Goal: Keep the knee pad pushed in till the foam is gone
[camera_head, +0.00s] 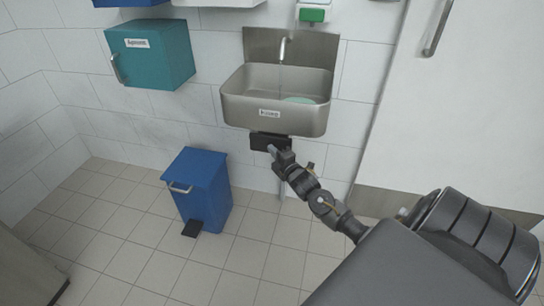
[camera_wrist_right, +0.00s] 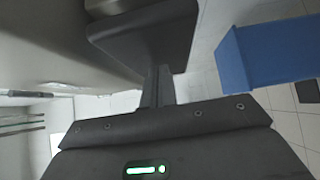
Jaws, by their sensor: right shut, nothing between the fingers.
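The knee pad (camera_head: 259,142) is a black block under the front of the steel sink (camera_head: 250,110). In the right wrist view the knee pad (camera_wrist_right: 145,42) is a dark plate ahead of the fingers. My right gripper (camera_head: 273,150) is shut and empty, its tips at the pad's front and seemingly touching it; the fingers (camera_wrist_right: 158,86) also show in the wrist view. A thin stream of water (camera_head: 281,77) falls from the tap (camera_head: 283,46). A pale green patch, seemingly the foam (camera_head: 298,100), lies in the basin's right part. My left gripper is out of view.
A blue pedal bin (camera_head: 203,190) stands on the floor left of the sink; it also shows in the wrist view (camera_wrist_right: 270,52). A teal wall box (camera_head: 152,55) hangs to the left. A green-and-white dispenser (camera_head: 313,13) is above the sink. The floor before the sink is clear.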

